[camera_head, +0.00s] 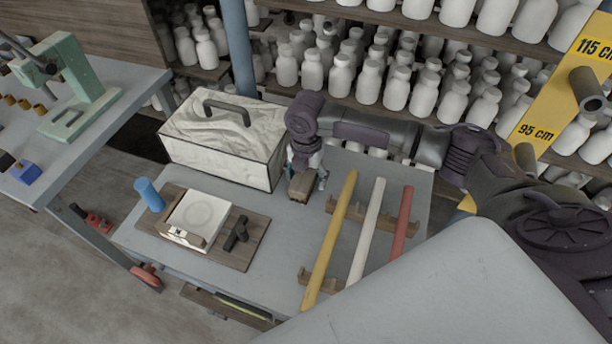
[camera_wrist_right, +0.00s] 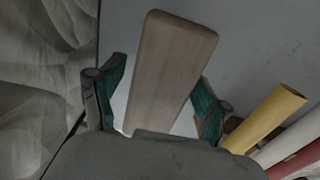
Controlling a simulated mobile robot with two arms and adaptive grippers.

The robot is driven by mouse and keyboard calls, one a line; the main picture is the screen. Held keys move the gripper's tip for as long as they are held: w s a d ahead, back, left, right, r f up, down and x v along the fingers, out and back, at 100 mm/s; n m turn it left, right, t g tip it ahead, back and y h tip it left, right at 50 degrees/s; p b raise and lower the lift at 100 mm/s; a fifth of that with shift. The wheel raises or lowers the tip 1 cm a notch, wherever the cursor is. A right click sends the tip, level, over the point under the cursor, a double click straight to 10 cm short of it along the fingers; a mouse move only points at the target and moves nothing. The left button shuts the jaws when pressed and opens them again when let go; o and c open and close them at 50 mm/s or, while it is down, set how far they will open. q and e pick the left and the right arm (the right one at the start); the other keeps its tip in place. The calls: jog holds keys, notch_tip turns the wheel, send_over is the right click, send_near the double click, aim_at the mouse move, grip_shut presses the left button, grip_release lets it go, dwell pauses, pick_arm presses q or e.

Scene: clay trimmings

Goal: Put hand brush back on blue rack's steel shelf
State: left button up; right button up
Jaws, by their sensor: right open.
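The hand brush, seen as a brown wooden block (camera_head: 301,187), lies on the grey steel surface (camera_head: 290,228) beside the marbled box. In the right wrist view its wooden top (camera_wrist_right: 170,68) fills the space between the fingers; any bristles are hidden. My right gripper (camera_head: 306,170) is right over it. In its wrist view the right gripper (camera_wrist_right: 158,100) is open, one teal-and-black finger on each side of the wood. I cannot tell if they touch it. A blue post (camera_head: 238,50) rises behind this surface; it may be part of the blue rack. My left gripper is not in view.
A marbled lidded box (camera_head: 215,150) stands close left of the brush. Yellow (camera_head: 328,245), white (camera_head: 366,235) and red (camera_head: 396,240) rods rest on wooden holders to its right. A wooden board (camera_head: 225,255) with a tile and a blue cylinder (camera_head: 149,195) lies front left.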

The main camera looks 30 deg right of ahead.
notch_tip(320, 180, up, 12)
jog(key=shift+r+b, duration=0.15)
jog(key=shift+b, duration=0.25)
dwell(0.4)
